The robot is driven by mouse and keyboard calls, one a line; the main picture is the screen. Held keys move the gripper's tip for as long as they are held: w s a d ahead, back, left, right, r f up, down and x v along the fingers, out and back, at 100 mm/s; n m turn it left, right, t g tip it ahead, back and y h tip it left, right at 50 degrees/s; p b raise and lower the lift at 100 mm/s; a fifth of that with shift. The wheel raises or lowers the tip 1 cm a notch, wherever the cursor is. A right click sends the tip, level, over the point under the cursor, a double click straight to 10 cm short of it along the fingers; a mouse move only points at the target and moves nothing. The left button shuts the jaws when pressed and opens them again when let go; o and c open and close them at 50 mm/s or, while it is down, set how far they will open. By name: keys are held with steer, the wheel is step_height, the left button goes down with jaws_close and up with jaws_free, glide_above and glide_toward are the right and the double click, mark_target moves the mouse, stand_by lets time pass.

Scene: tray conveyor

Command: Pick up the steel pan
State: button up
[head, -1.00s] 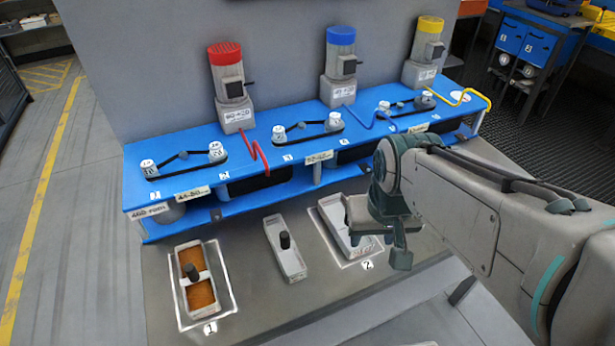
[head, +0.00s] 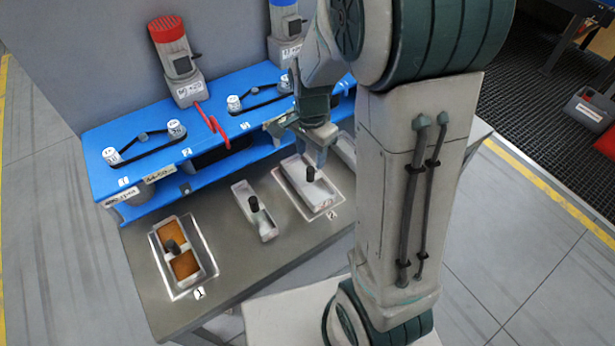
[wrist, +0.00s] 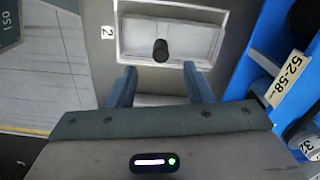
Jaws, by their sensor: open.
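Several pale metal pans stand on the grey worktop; I cannot tell which is the steel one. The pan in outline 1 (head: 206,262) has brown contents and a black knob. A narrow pale pan (head: 267,229) with a black knob stands in the middle. A wider pale pan (head: 319,200) with a knob sits in outline 2, and shows ahead of my fingers in the wrist view (wrist: 196,42). My gripper (head: 304,146) is open, above the worktop on the far side of that pan. Its fingers (wrist: 157,88) have a pale surface between them, mostly hidden.
A blue bench (head: 100,165) with belts, pulleys and motors runs along the back of the worktop (head: 150,290). A red bent rod (head: 212,125) rises from it. My arm hides the right part. The worktop's front left is clear.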

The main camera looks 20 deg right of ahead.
mark_target(310, 178)
step_height(310, 178, down, 11)
steer(key=shift+w+r, duration=0.1)
stand_by(0.5)
jaws_close()
